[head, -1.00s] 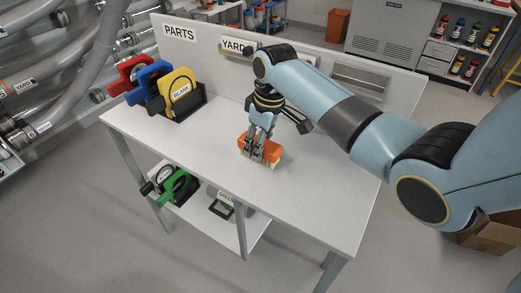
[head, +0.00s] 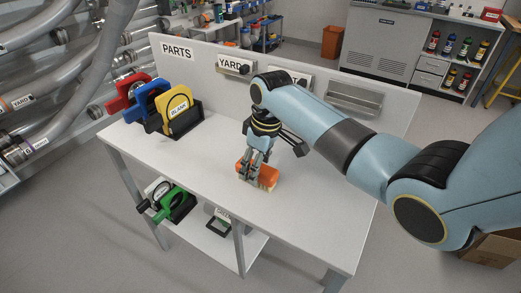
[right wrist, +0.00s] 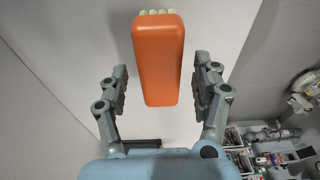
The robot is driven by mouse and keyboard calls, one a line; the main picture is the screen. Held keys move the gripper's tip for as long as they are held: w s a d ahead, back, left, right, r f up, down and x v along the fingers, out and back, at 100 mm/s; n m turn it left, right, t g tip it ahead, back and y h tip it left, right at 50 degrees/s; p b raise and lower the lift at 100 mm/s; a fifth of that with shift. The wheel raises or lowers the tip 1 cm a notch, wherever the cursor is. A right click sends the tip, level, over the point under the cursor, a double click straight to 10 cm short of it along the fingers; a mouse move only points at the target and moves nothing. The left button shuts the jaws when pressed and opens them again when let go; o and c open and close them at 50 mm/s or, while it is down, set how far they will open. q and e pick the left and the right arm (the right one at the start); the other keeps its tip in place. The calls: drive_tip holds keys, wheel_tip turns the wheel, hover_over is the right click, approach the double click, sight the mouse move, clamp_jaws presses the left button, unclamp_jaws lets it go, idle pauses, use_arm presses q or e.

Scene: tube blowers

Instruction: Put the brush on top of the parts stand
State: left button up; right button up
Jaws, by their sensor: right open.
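The orange brush (head: 270,175) with pale bristles (head: 266,188) is on the white top of the parts stand (head: 200,172), near its middle. My right gripper (head: 257,173) is low over the brush, with its fingers at the brush's sides. In the right wrist view, the brush (right wrist: 158,62) lies between the two fingers of the open gripper (right wrist: 160,85), with a gap on each side. Its bristles (right wrist: 157,12) show at the far end. My left gripper is not in view.
Red (head: 122,92), blue (head: 150,100) and yellow (head: 178,108) pieces stand in a black holder at the stand's left end. A back panel (head: 205,58) runs behind the top. A green piece (head: 176,200) is on the lower shelf. The top's right side is clear.

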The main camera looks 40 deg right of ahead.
sight(264, 169)
wheel_tip(264, 169, up, 11)
drive_tip(key=s, duration=0.1)
drive_tip(key=shift+s+d+f, duration=0.15)
drive_tip(key=shift+s+d, duration=0.05)
drive_tip(key=shift+d, duration=0.2)
